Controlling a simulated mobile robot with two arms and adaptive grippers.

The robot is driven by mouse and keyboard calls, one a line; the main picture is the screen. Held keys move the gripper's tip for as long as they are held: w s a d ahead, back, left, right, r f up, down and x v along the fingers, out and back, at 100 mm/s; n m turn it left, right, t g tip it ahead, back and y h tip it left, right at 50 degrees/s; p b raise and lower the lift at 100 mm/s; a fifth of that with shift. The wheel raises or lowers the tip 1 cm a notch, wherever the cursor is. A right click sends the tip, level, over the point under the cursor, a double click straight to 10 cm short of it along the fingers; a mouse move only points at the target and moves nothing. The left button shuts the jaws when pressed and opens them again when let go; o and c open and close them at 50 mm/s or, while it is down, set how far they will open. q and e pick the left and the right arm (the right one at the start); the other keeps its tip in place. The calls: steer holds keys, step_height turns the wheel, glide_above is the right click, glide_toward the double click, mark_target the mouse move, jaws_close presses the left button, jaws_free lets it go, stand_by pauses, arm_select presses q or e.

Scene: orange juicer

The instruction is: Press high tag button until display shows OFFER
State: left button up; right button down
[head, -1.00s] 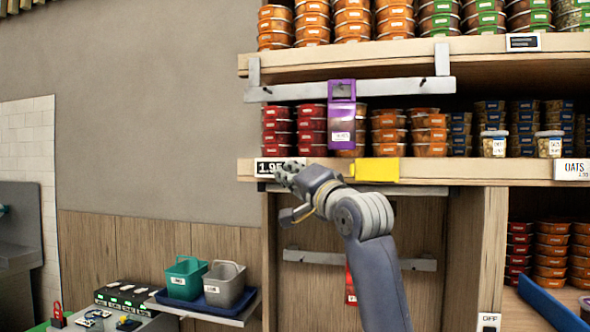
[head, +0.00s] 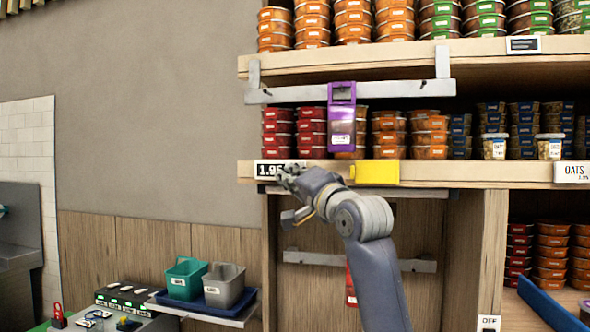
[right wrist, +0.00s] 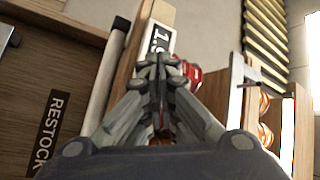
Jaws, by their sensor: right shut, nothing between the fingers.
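The high tag is a dark display with a white frame (head: 268,168) at the left end of the middle shelf edge. It reads about "1.95", with its right part behind my fingers. In the right wrist view the tag (right wrist: 159,40) shows only "1." and part of a digit beyond my fingertips. My right gripper (head: 284,177) is shut and empty, with its fingertips at the lower right of the tag. I cannot tell whether they touch it. The button is not visible, and my left gripper is not in view.
A yellow block (head: 375,172) sits on the shelf edge right of my gripper. A purple holder (head: 342,118) hangs from a grey rail (head: 400,88) above. Stacked tubs fill the shelves. A "RESTOCK" label (right wrist: 48,133) shows in the wrist view. Baskets (head: 187,279) stand lower left.

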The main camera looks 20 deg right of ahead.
steer(key=shift+w+d+p, duration=0.3)
steer(key=shift+w+p, duration=0.05)
steer(key=shift+w, duration=0.05)
stand_by(0.8)
steer(key=shift+s+a, duration=0.45)
steer(key=shift+s, duration=0.25)
steer(key=shift+s+a+b, duration=0.4)
steer(key=shift+s+a, duration=0.35)
steer(key=shift+s, duration=0.3)
steer(key=shift+s+a+b, duration=0.4)
steer(key=shift+s+a, duration=0.3)
steer(key=shift+s, duration=0.3)
steer(key=s+a, duration=0.3)
steer(key=s, duration=0.2)
steer(key=shift+a, duration=0.2)
